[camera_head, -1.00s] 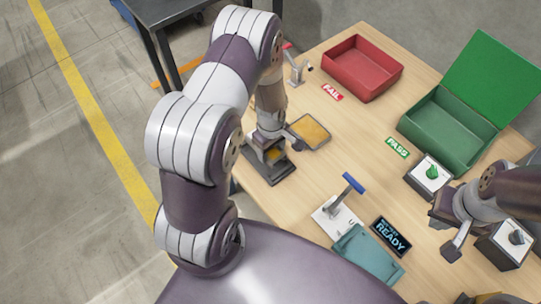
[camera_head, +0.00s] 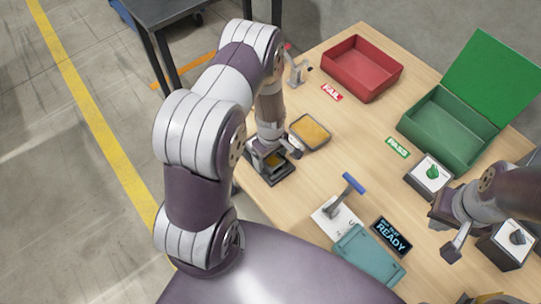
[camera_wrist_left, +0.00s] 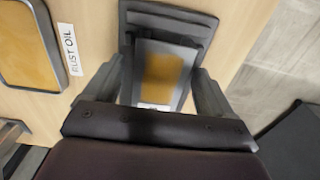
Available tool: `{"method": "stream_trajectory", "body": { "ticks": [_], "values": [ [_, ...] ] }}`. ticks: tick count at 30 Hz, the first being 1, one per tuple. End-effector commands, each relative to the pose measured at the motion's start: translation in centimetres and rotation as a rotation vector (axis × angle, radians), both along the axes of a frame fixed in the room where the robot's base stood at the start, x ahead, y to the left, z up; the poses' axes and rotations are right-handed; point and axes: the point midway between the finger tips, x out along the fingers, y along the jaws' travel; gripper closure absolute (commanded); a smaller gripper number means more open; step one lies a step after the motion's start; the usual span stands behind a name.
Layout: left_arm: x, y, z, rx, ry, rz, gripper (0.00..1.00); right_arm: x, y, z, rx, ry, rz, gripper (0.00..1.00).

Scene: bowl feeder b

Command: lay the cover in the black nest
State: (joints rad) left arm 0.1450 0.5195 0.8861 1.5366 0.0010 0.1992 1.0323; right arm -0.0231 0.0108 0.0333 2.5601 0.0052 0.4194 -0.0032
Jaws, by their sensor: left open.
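The black nest (camera_head: 278,178) sits near the table's left edge, partly behind my left arm. It also shows at the top of the left wrist view (camera_wrist_left: 196,22). A flat grey plate with an amber middle, apparently the cover (camera_wrist_left: 163,75), lies between the fingers of my left gripper (camera_wrist_left: 160,92). Its far end overlaps the nest; I cannot tell whether it rests fully flat in it. The fingers are open, one on each side of the plate. In the head view my left gripper (camera_head: 272,152) is low over the nest. My right gripper (camera_head: 450,228) is at the right; its jaw gap is unclear.
The amber rust oil tray (camera_head: 310,131) lies right beside the nest. A red bin (camera_head: 362,70) and an open green box (camera_head: 450,130) stand behind. A blue-handled fixture (camera_head: 340,205), a teal tray (camera_head: 367,256) and a READY display (camera_head: 391,236) are nearer.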

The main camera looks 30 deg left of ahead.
Motion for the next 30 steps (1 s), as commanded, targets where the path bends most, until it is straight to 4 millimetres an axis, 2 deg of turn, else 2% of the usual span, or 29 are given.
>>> {"method": "stream_trajectory", "body": {
  "ticks": [2, 12, 17, 20, 21, 24, 27, 30],
  "values": [
    [0.1, 0.0, 1.2, 0.000, -0.002, 0.000, 0.15, 0.0, 0.0, 0.4, 0.000, 0.000, 0.000, 1.00],
    [0.1, 0.0, 9.8, 0.000, -0.004, 0.000, 0.15, 0.0, 0.0, 1.7, 0.000, 0.000, 0.000, 1.00],
    [0.0, -0.1, 12.0, 0.000, -0.002, -0.010, 0.15, 0.0, 0.0, 1.9, 0.000, 0.000, 0.000, 1.00],
    [-0.5, -1.1, 15.4, 0.005, -0.026, -0.196, 0.15, 0.0, 0.0, 2.0, 0.000, 0.000, 0.000, 1.00],
    [-1.3, -1.8, 17.4, 0.010, -0.041, -0.339, 0.15, 0.0, 0.0, 1.9, 0.000, 0.000, 0.000, 1.00],
    [-4.2, -3.7, 21.8, 0.031, -0.077, -0.728, 0.15, 0.0, 0.0, 1.9, 0.000, 0.000, 0.000, 1.00],
    [-7.2, -4.9, 24.2, 0.054, -0.100, -1.028, 0.15, 0.0, 0.0, 1.9, 0.000, 0.000, 0.000, 1.00],
    [-8.8, -5.3, 25.0, 0.066, -0.108, -1.178, 0.15, 0.0, 0.0, 1.9, 0.000, 0.000, 0.000, 1.00]
  ]
}}
